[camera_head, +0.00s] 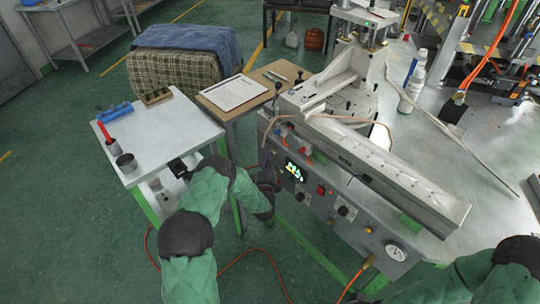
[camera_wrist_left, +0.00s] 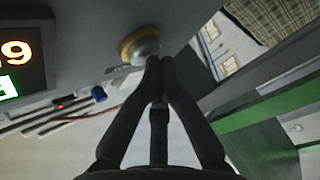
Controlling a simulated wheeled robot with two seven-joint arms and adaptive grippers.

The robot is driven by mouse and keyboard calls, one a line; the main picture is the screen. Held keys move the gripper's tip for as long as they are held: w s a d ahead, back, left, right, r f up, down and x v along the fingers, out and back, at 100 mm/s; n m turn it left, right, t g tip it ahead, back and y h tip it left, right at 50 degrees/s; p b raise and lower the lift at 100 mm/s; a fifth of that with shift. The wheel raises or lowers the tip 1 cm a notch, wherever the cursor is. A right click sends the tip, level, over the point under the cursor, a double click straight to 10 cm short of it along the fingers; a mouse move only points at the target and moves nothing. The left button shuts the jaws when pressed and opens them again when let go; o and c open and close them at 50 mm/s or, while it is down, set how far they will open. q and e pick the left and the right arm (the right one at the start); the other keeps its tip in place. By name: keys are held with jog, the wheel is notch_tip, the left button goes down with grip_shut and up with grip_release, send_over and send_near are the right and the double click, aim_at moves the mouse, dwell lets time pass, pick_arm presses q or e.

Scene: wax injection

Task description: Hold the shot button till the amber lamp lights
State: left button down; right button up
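My left gripper (camera_head: 268,180) is at the left end of the wax injector's front panel (camera_head: 318,205) in the head view. In the left wrist view its fingers (camera_wrist_left: 160,62) are together with nothing between them. Their tips overlap the lower edge of a pale round button with a yellow ring (camera_wrist_left: 142,44); I cannot tell whether they press it. The gripper hides this button in the head view. A lit display (camera_head: 295,172) is to the right of the gripper, and it also shows in the left wrist view (camera_wrist_left: 18,68). I cannot make out a lit amber lamp. My right gripper is out of view.
The panel also has a red switch (camera_head: 321,189), a black knob (camera_head: 345,211) and a gauge (camera_head: 395,252). A white side table (camera_head: 165,135) stands left of my left arm. A clipboard (camera_head: 232,92) lies behind. Orange hoses (camera_head: 270,258) cross the floor.

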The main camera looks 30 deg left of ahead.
pick_arm(q)
jog(key=shift+s, duration=0.15)
dwell(0.4)
jog(key=shift+s+a, duration=0.3)
jog(key=shift+s, duration=0.4)
jog(key=s, duration=0.1)
jog(key=s+a, duration=0.1)
jog(key=s, duration=0.2)
jog(key=shift+s+a+p, duration=0.35)
jog(key=shift+a+p, duration=0.05)
dwell(0.4)
